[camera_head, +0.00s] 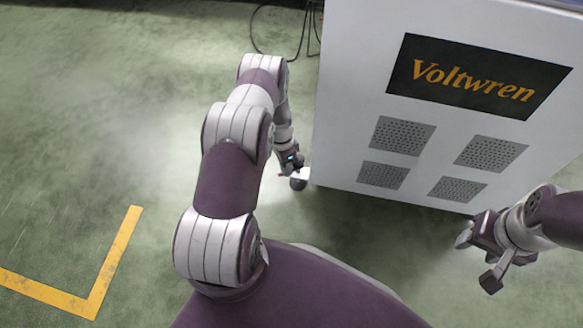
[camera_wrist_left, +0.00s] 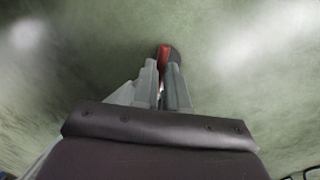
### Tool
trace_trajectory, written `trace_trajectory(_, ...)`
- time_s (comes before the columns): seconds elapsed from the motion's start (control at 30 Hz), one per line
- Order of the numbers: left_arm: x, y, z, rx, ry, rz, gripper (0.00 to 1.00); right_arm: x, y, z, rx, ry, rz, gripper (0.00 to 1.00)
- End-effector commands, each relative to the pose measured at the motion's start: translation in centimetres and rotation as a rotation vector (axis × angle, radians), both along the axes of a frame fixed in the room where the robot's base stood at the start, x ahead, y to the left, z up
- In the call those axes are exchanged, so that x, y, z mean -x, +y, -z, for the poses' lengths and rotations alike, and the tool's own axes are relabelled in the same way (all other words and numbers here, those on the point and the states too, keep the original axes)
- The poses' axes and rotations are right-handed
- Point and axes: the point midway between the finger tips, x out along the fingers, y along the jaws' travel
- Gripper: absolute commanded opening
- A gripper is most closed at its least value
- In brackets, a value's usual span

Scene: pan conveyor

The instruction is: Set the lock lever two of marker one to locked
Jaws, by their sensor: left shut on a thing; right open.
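In the left wrist view my left gripper (camera_wrist_left: 162,75) is shut on a small red piece with a dark side (camera_wrist_left: 164,58), which looks like the lock lever. In the head view my left gripper (camera_head: 292,166) is low, beside the bottom left corner of the white Voltwren cabinet (camera_head: 345,110). A small dark rounded part (camera_head: 298,183), perhaps a caster, shows there just above the floor. The lever's setting cannot be told. My right gripper (camera_head: 476,261) is open and empty, in front of the cabinet's lower right side.
The cabinet front has a dark Voltwren sign (camera_head: 475,76) and several vent grilles (camera_head: 403,136). A black cable (camera_head: 262,42) lies on the floor behind my left arm. A yellow floor line (camera_head: 112,262) is at the lower left. The green floor on the left is clear.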

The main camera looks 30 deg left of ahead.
Motion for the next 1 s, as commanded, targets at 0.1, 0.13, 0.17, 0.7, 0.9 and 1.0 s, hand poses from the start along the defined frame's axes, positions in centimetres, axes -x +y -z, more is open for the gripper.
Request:
trace_trajectory(0.1,-0.3,0.3,0.1,0.000,0.000,0.110,0.00,0.0,0.0,0.4,0.000,0.000,0.000,0.53)
trace_trajectory(0.13,-0.4,0.4,0.1,0.000,0.000,0.138,0.00,0.0,0.0,0.4,0.000,0.000,0.000,0.53)
trace_trajectory(0.17,-0.5,0.5,0.1,0.000,0.000,0.166,0.00,0.0,0.0,0.5,0.000,0.000,0.000,0.53)
trace_trajectory(0.7,-2.0,1.2,0.1,-0.001,-0.001,0.569,0.00,0.0,0.0,1.3,0.000,0.000,0.000,0.53)
trace_trajectory(0.9,-2.3,1.3,0.0,0.000,0.000,0.639,0.00,0.0,0.0,1.4,0.000,0.000,0.000,0.53)
trace_trajectory(1.0,-2.4,1.3,0.0,0.000,0.000,0.659,0.00,0.0,0.0,1.5,0.000,0.000,0.000,0.53)
